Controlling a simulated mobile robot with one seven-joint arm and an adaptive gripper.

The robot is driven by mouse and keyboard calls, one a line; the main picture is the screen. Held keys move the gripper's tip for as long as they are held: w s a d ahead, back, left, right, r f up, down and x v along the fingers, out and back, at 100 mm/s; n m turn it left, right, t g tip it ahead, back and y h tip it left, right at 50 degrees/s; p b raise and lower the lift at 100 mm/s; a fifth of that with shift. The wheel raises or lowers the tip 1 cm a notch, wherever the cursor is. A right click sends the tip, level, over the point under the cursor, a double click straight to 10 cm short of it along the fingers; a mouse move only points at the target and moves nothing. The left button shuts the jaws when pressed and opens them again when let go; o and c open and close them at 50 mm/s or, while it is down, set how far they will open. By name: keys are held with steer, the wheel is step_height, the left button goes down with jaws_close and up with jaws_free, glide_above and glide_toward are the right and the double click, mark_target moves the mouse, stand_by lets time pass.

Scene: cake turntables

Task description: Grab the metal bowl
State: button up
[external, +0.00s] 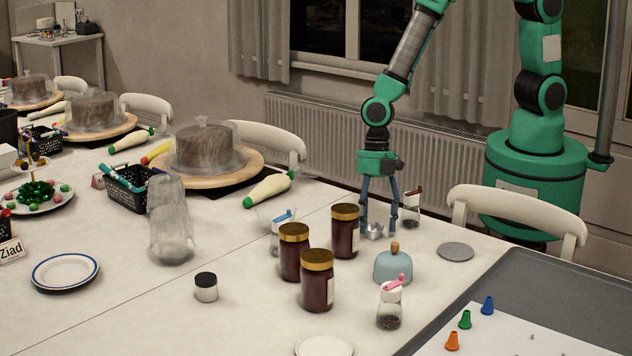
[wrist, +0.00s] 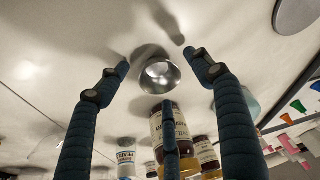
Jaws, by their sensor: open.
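The metal bowl (external: 374,231) is a small, shiny silver bowl on the white table, beside the dark jars. In the wrist view the bowl (wrist: 160,75) sits ahead of the fingertips, between the two upper fingers and beyond the lower one. My gripper (external: 378,222) points down over the bowl with its blue fingers spread around it. In the wrist view the fingers of my gripper (wrist: 158,68) are wide apart with nothing held. I cannot tell whether any finger touches the bowl.
Several brown jars with gold lids (external: 345,232) stand close by on the left. A shaker with a brown top (external: 412,212) is just right of my gripper. A blue dome with a wooden knob (external: 393,266) stands in front. A grey disc (external: 456,251) lies to the right.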

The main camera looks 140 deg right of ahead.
steer(key=shift+c, duration=0.5)
steer(key=c, duration=1.2)
steer(key=shift+r, duration=0.1)
step_height(320, 180, up, 10)
steer(key=p, duration=0.2)
